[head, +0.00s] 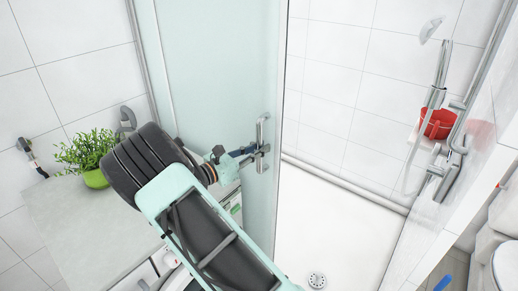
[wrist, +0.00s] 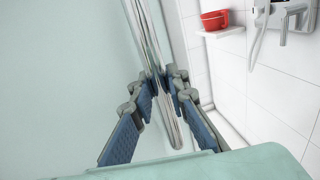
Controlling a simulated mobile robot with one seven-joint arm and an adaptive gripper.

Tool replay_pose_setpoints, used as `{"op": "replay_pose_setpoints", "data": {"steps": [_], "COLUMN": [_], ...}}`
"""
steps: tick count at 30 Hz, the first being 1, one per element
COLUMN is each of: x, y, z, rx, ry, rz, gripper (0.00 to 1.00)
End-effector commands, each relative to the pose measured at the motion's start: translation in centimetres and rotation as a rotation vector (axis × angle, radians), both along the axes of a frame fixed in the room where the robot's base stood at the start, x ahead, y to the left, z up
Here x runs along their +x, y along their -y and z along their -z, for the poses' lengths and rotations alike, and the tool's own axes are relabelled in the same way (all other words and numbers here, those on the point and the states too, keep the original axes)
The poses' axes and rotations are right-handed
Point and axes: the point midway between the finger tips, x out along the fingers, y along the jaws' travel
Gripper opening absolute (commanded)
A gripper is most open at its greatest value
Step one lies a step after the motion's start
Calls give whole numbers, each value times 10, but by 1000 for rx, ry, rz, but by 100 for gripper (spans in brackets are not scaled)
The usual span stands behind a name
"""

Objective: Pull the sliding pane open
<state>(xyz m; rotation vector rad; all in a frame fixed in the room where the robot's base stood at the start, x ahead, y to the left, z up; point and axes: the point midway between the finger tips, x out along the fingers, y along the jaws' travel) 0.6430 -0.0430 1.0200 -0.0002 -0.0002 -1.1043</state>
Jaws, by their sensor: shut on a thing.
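The sliding pane (head: 218,70) is a pale green frosted glass sheet left of centre in the head view. It fills the left of the wrist view (wrist: 70,60). Its upright metal handle (head: 262,130) is near the pane's right edge. My gripper (head: 254,153) is at the handle's lower part, shut on it. In the wrist view the blue-padded fingers (wrist: 165,103) lie on either side of the shiny handle bar (wrist: 173,122). My arm hides part of the pane's lower left in the head view.
Right of the pane is an open gap onto a white shower floor (head: 335,225) with a drain (head: 317,280). A red container (head: 437,124) sits on the far wall's shelf. A counter (head: 75,215) with a potted plant (head: 92,155) stands left.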

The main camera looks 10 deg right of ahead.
Motion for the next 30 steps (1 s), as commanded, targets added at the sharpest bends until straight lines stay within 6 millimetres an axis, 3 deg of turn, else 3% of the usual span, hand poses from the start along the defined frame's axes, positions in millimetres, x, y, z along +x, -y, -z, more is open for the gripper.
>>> {"op": "replay_pose_setpoints", "data": {"steps": [10, 11, 15, 25, 30], "x": [1, 1, 0, -1, -10], "y": [-1, -1, -1, -2, -22], "z": [0, 0, 0, 0, 0], "rx": [0, 0, 0, 0, 2], "ry": [1, 1, 1, 0, 0], "rz": [-2, -2, -1, -1, -4], "gripper": [0, 17, 32, 32, 32]}}
